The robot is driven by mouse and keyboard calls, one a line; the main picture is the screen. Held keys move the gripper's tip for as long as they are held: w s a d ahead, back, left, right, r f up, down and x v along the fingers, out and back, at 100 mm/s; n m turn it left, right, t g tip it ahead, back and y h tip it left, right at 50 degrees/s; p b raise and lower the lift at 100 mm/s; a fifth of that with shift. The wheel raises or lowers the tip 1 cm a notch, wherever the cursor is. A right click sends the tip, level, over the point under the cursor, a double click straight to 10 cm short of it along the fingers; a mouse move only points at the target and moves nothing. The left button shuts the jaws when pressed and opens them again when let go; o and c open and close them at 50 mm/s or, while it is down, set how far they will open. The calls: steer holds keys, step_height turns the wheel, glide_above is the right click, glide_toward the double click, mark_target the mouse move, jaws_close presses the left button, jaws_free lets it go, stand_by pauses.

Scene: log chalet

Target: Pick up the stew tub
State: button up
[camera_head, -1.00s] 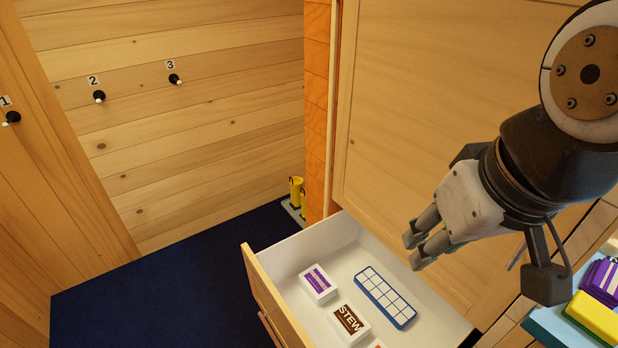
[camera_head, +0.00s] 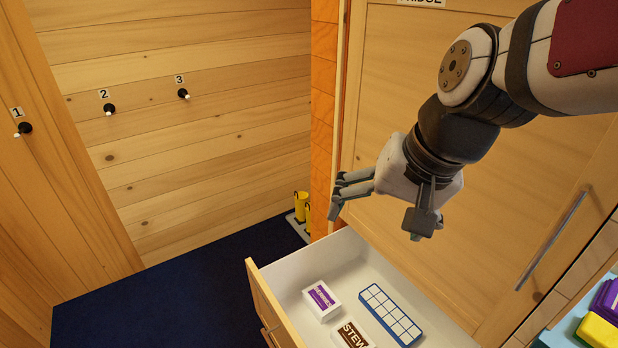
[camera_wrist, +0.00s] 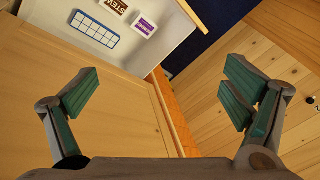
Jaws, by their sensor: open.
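The stew tub (camera_head: 352,335) is a white tub with a brown label reading STEW. It sits in the open drawer (camera_head: 292,270), near the picture's bottom edge, in the head view. It also shows at the top of the wrist view (camera_wrist: 117,5), cut off by the frame edge. My gripper (camera_head: 338,198) is open and empty, above and behind the drawer, in front of the fridge door. In the wrist view its two fingers (camera_wrist: 160,95) are spread wide with nothing between them.
In the drawer, a purple-labelled white tub (camera_head: 321,300) and a blue-and-white ice tray (camera_head: 390,314) lie beside the stew tub. The fridge door (camera_head: 440,150) rises behind. Yellow and purple items (camera_head: 598,331) stand at the right edge.

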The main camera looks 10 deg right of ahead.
steer(key=w+f+m, duration=1.4)
steer(key=w+f, duration=0.6)
steer(key=f, duration=0.1)
steer(key=m+g+h, duration=0.2)
steer(key=m+g, duration=0.2)
steer(key=m, duration=0.9)
glide_above(353, 337)
step_height(353, 337, down, 30)
step_height(353, 337, down, 14)
steer(key=shift+r+p, duration=0.1)
steer(key=shift+p, duration=0.5)
steer(key=shift+c, duration=0.3)
steer(key=c, duration=1.6)
